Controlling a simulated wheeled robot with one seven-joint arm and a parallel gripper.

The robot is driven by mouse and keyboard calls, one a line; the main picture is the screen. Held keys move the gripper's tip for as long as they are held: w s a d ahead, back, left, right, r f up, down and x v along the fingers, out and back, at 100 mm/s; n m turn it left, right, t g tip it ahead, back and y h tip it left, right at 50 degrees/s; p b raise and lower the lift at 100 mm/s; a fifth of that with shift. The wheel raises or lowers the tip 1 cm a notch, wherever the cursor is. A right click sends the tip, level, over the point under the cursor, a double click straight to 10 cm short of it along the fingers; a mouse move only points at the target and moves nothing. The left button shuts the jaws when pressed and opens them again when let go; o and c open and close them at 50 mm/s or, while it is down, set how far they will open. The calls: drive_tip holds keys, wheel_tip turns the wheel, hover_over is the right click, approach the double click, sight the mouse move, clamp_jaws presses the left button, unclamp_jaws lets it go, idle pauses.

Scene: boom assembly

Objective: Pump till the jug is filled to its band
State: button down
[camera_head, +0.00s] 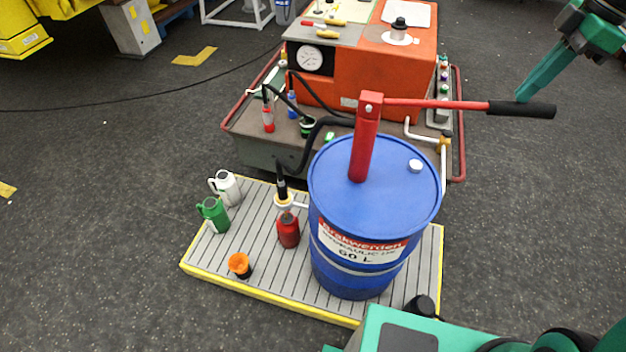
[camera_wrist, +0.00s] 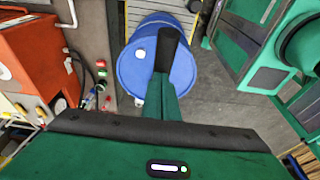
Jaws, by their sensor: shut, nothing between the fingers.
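A blue drum (camera_head: 335,180) stands upright on a slatted platform. A red hand pump (camera_head: 364,140) rises from its lid, with a red lever (camera_head: 435,104) running right to a black handle (camera_head: 535,109). The fill level and any band on the jug cannot be made out. My gripper (camera_head: 522,97) is shut and empty, its tips beside the handle; contact is unclear. In the wrist view the handle (camera_wrist: 172,48) shows just beyond the green fingers (camera_wrist: 164,98).
A white jug (camera_head: 229,188), a green jug (camera_head: 215,215) and an orange-topped black cup (camera_head: 239,264) stand on the platform (camera_head: 215,258). An orange machine (camera_head: 372,75) with a gauge stands behind the drum. The floor right of the drum is clear.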

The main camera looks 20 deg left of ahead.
drive_tip(key=shift+d+x, duration=0.25)
drive_tip(key=shift+x, duration=0.75)
drive_tip(key=a+v, duration=0.2)
drive_tip(key=v, duration=0.8)
drive_tip(key=shift+a+r, duration=0.2)
drive_tip(key=shift+r, duration=0.5)
drive_tip(key=shift+s, duration=0.1)
drive_tip(key=s+d+f+m+h, duration=0.1)
drive_tip(key=s+d+f+m, duration=0.4)
drive_tip(key=s+m, duration=0.3)
drive_tip(key=s+d+f+m, duration=0.6)
drive_tip(key=s+f+m, duration=0.1)
drive_tip(key=s, duration=0.5)
drive_tip(key=s+d+f+m+h, duration=0.1)
drive_tip(key=s+d+f+m, duration=0.5)
drive_tip(key=s+m, duration=0.3)
drive_tip(key=shift+s+h, duration=0.3)
drive_tip(key=shift+s, duration=0.4)
drive_tip(key=shift+d, duration=0.15)
